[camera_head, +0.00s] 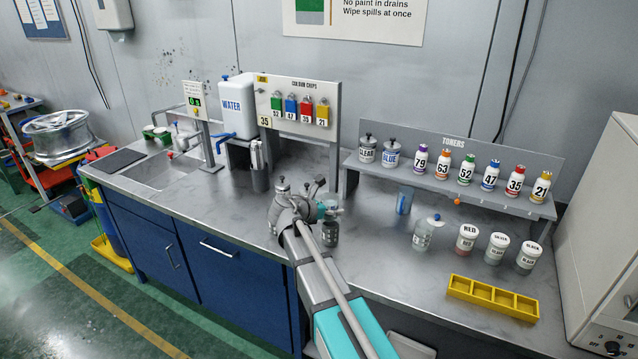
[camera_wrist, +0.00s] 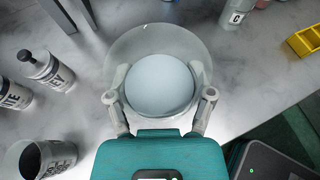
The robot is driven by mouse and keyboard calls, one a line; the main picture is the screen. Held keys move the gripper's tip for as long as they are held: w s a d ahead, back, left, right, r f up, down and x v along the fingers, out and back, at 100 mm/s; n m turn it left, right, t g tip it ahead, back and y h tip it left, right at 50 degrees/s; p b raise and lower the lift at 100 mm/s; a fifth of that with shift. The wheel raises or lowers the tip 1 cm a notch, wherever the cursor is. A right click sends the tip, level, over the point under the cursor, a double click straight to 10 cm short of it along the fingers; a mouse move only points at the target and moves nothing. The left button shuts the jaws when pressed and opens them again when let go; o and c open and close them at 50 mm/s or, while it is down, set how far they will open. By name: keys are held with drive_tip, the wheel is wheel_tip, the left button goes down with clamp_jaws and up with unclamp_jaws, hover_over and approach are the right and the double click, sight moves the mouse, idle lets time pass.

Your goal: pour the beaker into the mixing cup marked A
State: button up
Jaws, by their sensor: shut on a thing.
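My gripper (camera_wrist: 161,90) is shut around a clear beaker (camera_wrist: 118,52) that holds a pale bluish-white liquid (camera_wrist: 163,84). In the head view my gripper (camera_head: 322,206) is over the bench, with the pale beaker (camera_head: 333,208) partly hidden by it. A dark cup with a white printed label (camera_head: 330,238) stands on the bench just below. A dark, open-topped cup (camera_wrist: 42,160) also shows at the lower left of the wrist view, apart from the beaker. No letter A can be read on either. A container marked C (camera_wrist: 237,15) is at the wrist view's top right.
Two black-capped bottles (camera_wrist: 48,72) stand left of the beaker in the wrist view. A toner shelf (camera_head: 450,188) runs behind. The bench (camera_head: 215,205) is clear left of my gripper.

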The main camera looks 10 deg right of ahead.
drive_tip(key=w+a+r+p, duration=0.1)
drive_tip(key=w+a, duration=0.1)
drive_tip(key=w, duration=0.9)
drive_tip(key=shift+w+r, duration=0.2)
drive_tip(key=shift+f, duration=0.2)
wheel_tip(320, 180, down, 6)
drive_tip(key=m+t+b, duration=0.3)
drive_tip(key=m+b, duration=0.2)
drive_tip(key=b, duration=0.4)
drive_tip(key=shift+s+d+m+t, duration=0.2)
drive_tip(key=shift+s+m+t, duration=0.1)
drive_tip(key=shift+s, duration=0.05)
drive_tip(key=shift+f+m+t+b, duration=0.3)
drive_tip(key=shift+m+t+b, duration=0.2)
drive_tip(key=shift+b, duration=0.35)
idle(0.9)
drive_tip(key=shift+m+b, duration=0.35)
drive_tip(key=shift+m, duration=0.35)
idle(2.5)
